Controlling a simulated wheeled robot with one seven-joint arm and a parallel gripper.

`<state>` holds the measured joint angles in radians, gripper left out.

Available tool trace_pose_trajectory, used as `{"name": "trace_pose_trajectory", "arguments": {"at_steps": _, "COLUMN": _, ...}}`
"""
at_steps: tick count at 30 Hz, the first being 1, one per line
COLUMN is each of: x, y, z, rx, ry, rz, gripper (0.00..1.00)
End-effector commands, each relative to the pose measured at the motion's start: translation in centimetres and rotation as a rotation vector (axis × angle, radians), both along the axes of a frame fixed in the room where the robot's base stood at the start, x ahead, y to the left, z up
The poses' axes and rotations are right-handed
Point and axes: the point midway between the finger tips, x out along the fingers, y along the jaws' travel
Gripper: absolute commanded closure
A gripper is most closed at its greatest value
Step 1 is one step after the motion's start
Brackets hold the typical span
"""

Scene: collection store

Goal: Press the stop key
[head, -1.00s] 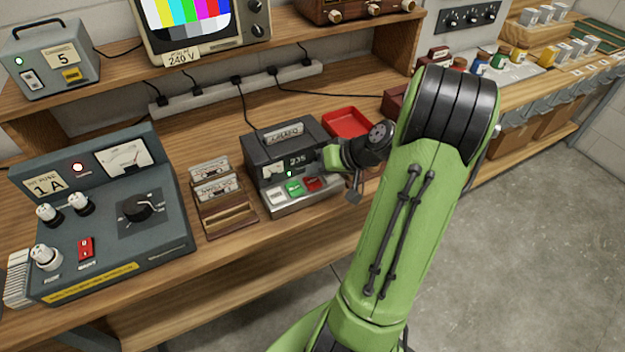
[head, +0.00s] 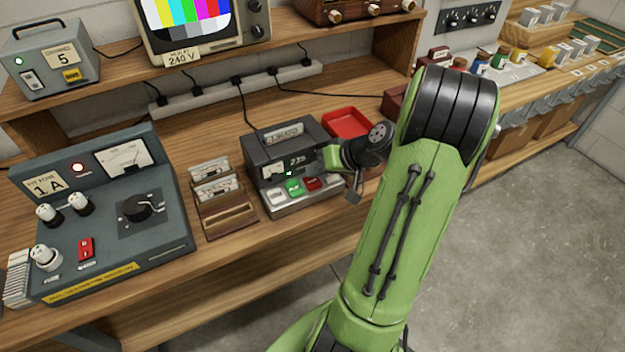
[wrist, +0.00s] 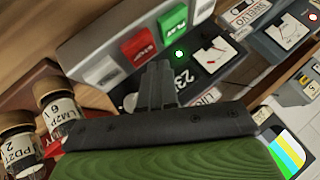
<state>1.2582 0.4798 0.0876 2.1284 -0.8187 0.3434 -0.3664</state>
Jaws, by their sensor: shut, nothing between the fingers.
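The stop key is a red key (head: 312,184) on the front of a dark tabletop recorder (head: 262,150). In the wrist view the red stop key (wrist: 139,47) lies between the green key (wrist: 172,19) and a white key (wrist: 103,73). My gripper (wrist: 157,68) is shut and empty, with its fingertips just beside the red key, over the recorder's dark face. I cannot tell whether they touch the key. In the head view my wrist hangs at the recorder's right end and hides part of it; the fingertips are not clear there.
A red tray (head: 347,122) lies behind the recorder on the right. A card rack (head: 228,218) stands close on its left, then a grey power unit (head: 115,265). A shelf with a television (head: 200,45) is above. Small labelled jars (wrist: 58,108) show in the wrist view.

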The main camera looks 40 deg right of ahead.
Motion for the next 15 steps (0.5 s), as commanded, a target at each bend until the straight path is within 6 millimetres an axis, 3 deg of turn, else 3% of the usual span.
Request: {"name": "trace_pose_trajectory", "arguments": {"at_steps": 15, "x": -0.01, "y": 0.00, "z": -0.97, "rx": 0.000, "ry": 0.000, "rz": 0.000, "gripper": 1.00}}
